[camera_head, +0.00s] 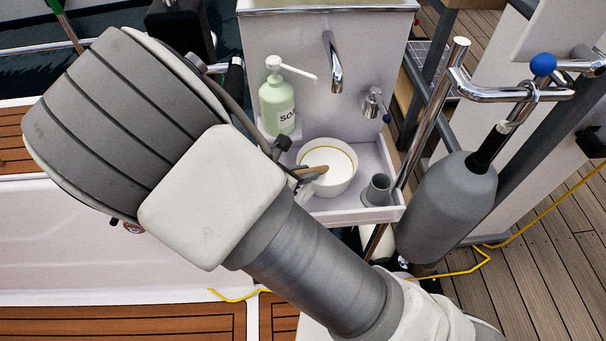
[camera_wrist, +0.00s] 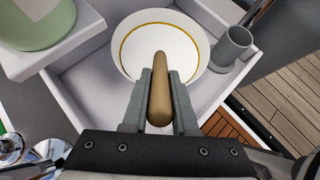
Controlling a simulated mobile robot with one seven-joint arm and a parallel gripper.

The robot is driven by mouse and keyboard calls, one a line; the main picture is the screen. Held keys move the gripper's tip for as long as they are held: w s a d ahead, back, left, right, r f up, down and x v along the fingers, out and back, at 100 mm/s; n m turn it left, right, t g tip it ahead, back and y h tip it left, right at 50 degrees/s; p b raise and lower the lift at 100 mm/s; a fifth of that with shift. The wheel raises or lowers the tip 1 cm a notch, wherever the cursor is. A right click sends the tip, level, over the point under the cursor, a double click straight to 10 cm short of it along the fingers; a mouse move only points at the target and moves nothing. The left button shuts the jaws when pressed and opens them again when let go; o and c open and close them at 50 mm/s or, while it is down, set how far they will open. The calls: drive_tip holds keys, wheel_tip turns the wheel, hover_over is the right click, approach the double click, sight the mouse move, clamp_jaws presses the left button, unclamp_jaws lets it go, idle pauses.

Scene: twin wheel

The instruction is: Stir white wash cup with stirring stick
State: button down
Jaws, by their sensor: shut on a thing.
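The white wash cup (camera_head: 328,168) with a yellow line inside its rim stands in the shallow sink tray. It also shows in the wrist view (camera_wrist: 196,42), ahead of my fingers. The brown wooden stirring stick (camera_head: 312,170) is held in my gripper (camera_wrist: 160,100), which is shut on it. In the wrist view the stick (camera_wrist: 160,90) lies between the two grey fingers and its far end is over the cup. Whether its tip touches the cup's inside or any contents cannot be told. In the head view my arm hides most of the gripper.
A green soap bottle (camera_head: 277,105) stands left of the cup. A small grey holder (camera_head: 377,190) stands to its right in the tray (camera_head: 350,216). A faucet (camera_head: 334,65) hangs above. A grey float (camera_head: 446,205) and chrome rails are at the right.

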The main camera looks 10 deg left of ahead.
drive_tip(key=shift+s+r, duration=0.1)
drive_tip(key=shift+r, duration=0.05)
drive_tip(key=p+v, duration=0.4)
drive_tip(key=v, duration=0.1)
drive_tip(key=shift+r, duration=0.1)
drive_tip(key=p+v, duration=0.5)
drive_tip(key=v, duration=0.2)
drive_tip(key=shift+s+a, duration=0.2)
drive_tip(key=shift+a, duration=0.05)
drive_tip(key=shift+r, duration=0.15)
idle(0.7)
wheel_tip(320, 180, up, 5)
drive_tip(key=p, duration=0.4)
